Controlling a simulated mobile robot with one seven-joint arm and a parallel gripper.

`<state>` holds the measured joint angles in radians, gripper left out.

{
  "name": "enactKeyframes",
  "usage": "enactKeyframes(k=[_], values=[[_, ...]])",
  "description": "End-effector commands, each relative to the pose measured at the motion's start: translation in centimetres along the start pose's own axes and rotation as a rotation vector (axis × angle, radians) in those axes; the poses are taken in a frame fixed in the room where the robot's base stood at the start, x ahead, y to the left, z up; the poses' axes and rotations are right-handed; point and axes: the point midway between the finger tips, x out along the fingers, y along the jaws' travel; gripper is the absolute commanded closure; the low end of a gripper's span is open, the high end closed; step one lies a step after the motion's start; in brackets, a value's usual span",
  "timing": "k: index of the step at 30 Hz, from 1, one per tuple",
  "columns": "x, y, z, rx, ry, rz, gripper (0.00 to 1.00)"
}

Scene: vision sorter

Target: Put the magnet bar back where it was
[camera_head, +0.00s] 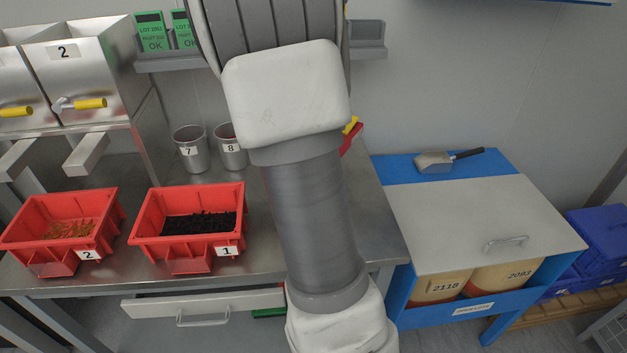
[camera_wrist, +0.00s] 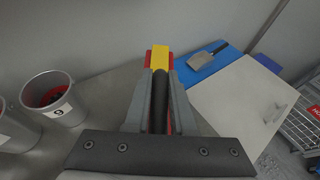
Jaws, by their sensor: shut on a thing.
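My gripper (camera_wrist: 161,82) is shut on the magnet bar in the wrist view. The bar shows a black round grip between the grey fingers, a yellow block (camera_wrist: 160,61) beyond the fingertips and red parts beside it. In the head view my arm hides the gripper and most of the bar. Only a bit of red (camera_head: 351,138) and yellow shows at the arm's right edge, above the back right of the steel bench (camera_head: 376,215). I cannot tell whether the bar touches anything. I cannot make out its resting place.
Red bins (camera_head: 147,228) labelled 1 and 2 stand on the bench at left. Metal cups (camera_head: 191,157) stand behind them. A blue-framed cabinet with a grey lid (camera_head: 480,215) and a scoop (camera_head: 434,163) is at right. A small grey wall shelf (camera_head: 369,42) is behind my arm.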

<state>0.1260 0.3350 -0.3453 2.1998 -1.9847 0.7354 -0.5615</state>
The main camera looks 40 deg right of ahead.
Motion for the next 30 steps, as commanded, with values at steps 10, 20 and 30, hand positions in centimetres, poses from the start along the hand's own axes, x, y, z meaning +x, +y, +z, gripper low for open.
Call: enactKeyframes(k=[10, 20, 30], values=[[4.5, -3.8, -0.2, 0.053, 0.007, -0.109, 1.0], [5.5, -0.5, -2.3, 0.055, 0.01, -0.119, 1.0], [6.5, 6.1, -6.2, 0.058, 0.009, -0.119, 1.0]])
